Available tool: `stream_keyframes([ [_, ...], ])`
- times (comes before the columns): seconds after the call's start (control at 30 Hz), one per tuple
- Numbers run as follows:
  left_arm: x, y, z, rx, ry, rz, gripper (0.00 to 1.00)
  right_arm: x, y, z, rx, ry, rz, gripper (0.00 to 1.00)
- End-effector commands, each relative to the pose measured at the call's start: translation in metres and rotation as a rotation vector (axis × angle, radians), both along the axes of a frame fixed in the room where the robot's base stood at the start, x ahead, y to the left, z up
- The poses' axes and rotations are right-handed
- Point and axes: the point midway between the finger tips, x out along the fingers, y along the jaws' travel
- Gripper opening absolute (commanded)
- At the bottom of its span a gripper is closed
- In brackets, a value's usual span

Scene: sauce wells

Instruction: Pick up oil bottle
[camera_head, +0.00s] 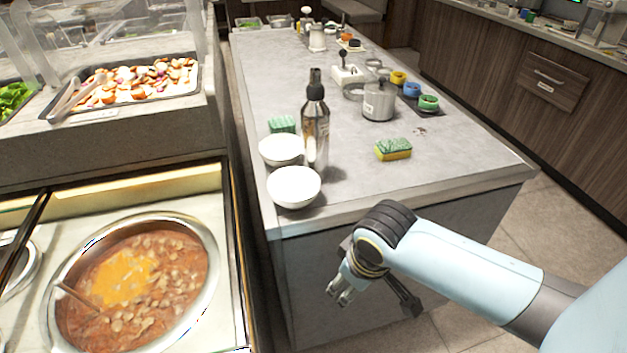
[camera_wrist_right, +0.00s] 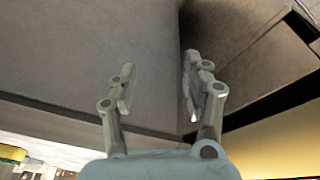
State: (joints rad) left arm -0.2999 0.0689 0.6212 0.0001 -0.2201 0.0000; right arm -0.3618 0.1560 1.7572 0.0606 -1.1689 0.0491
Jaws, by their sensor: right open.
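The oil bottle (camera_head: 316,130) stands upright near the front left corner of the grey counter in the head view. It has a shiny, see-through body and a black pump top. Two white bowls, a front one (camera_head: 293,187) and a rear one (camera_head: 281,150), sit just left of it. My right gripper (camera_head: 341,292) is open and empty, below the counter's top and in front of its front face, apart from the bottle. The right wrist view shows its two parted fingers (camera_wrist_right: 158,95) with nothing between them. My left gripper is out of view.
A green and yellow sponge (camera_head: 393,149) lies right of the bottle, and a green sponge (camera_head: 282,124) behind the bowls. A metal pot (camera_head: 378,103) and colored cups stand farther back. A soup well (camera_head: 214,262) is at the left. The counter's front edge (camera_head: 420,203) lies above my gripper.

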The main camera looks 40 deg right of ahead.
Motion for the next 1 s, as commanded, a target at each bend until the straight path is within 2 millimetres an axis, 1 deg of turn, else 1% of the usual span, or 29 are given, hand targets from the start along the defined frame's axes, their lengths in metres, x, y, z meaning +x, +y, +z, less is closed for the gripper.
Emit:
stream_keyframes([
  [0.03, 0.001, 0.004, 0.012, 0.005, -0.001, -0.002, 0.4, 0.027, -0.008, 0.033, 0.003, -0.013, -0.017, 0.49],
  [0.1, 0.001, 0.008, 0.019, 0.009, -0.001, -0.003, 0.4, 0.056, -0.018, 0.061, 0.013, -0.009, -0.05, 0.49],
  [0.17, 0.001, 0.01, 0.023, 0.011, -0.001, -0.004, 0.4, 0.079, -0.027, 0.085, 0.02, -0.004, -0.079, 0.49],
  [0.2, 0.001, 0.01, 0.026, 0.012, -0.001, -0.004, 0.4, 0.094, -0.034, 0.102, 0.026, 0.0, -0.099, 0.49],
  [0.27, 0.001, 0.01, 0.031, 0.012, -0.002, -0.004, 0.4, 0.115, -0.045, 0.13, 0.033, 0.006, -0.131, 0.49],
  [0.3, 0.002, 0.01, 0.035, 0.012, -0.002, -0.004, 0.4, 0.13, -0.052, 0.151, 0.039, 0.008, -0.153, 0.49],
  [0.37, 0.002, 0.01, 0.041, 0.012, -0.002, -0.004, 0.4, 0.151, -0.064, 0.187, 0.047, 0.014, -0.19, 0.49],
  [0.4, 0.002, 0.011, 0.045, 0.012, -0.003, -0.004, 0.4, 0.165, -0.073, 0.215, 0.052, 0.017, -0.217, 0.49],
  [0.47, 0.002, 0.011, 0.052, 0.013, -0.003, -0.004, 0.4, 0.183, -0.086, 0.258, 0.062, 0.025, -0.257, 0.49],
  [0.5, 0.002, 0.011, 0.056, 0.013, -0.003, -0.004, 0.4, 0.191, -0.094, 0.285, 0.068, 0.031, -0.283, 0.49],
  [0.6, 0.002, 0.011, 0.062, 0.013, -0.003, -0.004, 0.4, 0.203, -0.109, 0.337, 0.079, 0.045, -0.332, 0.49],
  [0.7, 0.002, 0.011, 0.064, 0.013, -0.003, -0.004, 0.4, 0.207, -0.117, 0.365, 0.086, 0.056, -0.361, 0.49],
  [0.77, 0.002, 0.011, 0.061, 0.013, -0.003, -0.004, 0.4, 0.208, -0.12, 0.368, 0.088, 0.06, -0.37, 0.49],
  [0.83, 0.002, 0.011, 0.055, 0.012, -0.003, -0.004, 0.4, 0.209, -0.121, 0.36, 0.091, 0.063, -0.375, 0.49],
  [0.93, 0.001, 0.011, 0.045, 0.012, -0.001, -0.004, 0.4, 0.211, -0.121, 0.341, 0.091, 0.066, -0.374, 0.49],
  [1.0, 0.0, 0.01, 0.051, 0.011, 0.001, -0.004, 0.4, 0.213, -0.121, 0.334, 0.091, 0.066, -0.375, 0.49],
])
